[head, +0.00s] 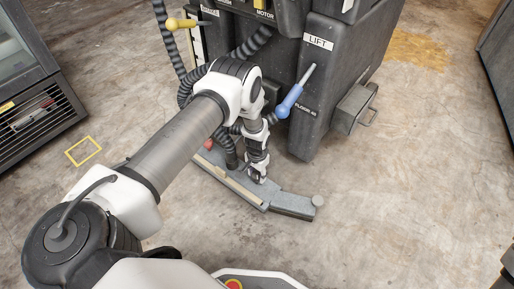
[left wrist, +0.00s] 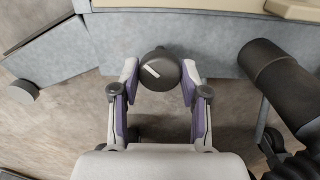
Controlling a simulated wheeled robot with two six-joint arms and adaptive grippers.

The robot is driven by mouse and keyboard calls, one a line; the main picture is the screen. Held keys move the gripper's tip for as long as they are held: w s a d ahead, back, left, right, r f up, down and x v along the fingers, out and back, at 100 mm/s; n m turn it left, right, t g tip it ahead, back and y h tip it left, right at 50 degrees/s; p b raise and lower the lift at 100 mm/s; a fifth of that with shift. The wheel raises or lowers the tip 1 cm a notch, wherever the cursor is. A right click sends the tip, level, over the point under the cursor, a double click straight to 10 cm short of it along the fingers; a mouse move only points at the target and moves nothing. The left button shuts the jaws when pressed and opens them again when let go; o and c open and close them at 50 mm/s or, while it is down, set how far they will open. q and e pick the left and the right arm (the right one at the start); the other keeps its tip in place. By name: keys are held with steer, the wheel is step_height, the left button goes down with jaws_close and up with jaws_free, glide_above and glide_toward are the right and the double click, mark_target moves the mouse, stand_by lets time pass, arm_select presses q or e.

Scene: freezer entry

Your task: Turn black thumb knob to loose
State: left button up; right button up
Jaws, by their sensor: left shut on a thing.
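The black thumb knob (left wrist: 160,70) with a white mark line on its face shows in the left wrist view, in front of the grey-blue squeegee bar (left wrist: 205,62). The white line slants down to the right. My left gripper (left wrist: 160,80) has one purple-padded finger on each side of the knob and is shut on it. In the head view my left gripper (head: 257,174) points down at the squeegee assembly (head: 290,205), low behind the dark machine. The knob is hidden there by my gripper and arm. My right gripper is not in view.
The dark machine (head: 336,75) carries a LIFT label, a blue-handled lever (head: 289,102) and a yellow-handled lever (head: 180,23). Ribbed black hoses (head: 250,45) run close to my left arm. A black cylinder (left wrist: 275,75) stands right of the gripper. Concrete floor is clear at the right.

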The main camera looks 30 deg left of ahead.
arm_select(q)
steer(key=n+p, duration=0.2)
steer(key=n, duration=0.8)
steer(key=shift+p, duration=0.4)
steer(key=n, duration=0.3)
steer(key=shift+n+p, duration=0.35)
steer(key=shift+n, duration=0.05)
steer(key=n, duration=0.7)
steer(key=shift+p, duration=0.4)
steer(key=n, duration=0.6)
